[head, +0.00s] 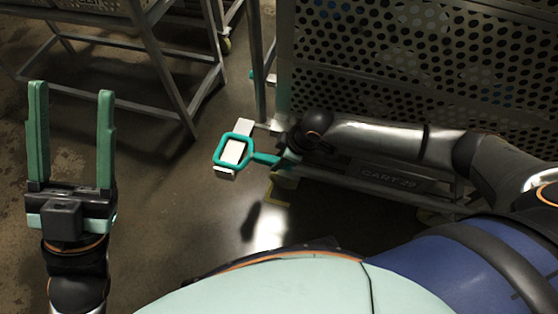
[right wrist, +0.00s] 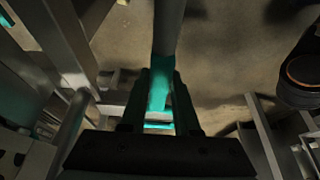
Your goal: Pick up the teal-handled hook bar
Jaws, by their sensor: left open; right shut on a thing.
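The hook bar (head: 264,158) shows its teal loop handle and teal neck near the middle of the head view, beside the lower corner of a cart. My right gripper (right wrist: 159,80) is shut on it; in the right wrist view the teal part (right wrist: 160,88) lies between the two dark fingers, and a grey shaft runs up from it. In the head view my right gripper is partly hidden by its own dark wrist. The bar's hook end cannot be made out. My left gripper (head: 72,95) is open and empty at the left, fingers pointing up, well apart from the bar.
A cart with perforated metal sides (head: 430,60) and a plate reading CART-29 (head: 392,180) stands close by my right arm. A grey metal rack (head: 150,60) stands at the upper left. Bare concrete floor (head: 170,185) lies between my left gripper and the bar.

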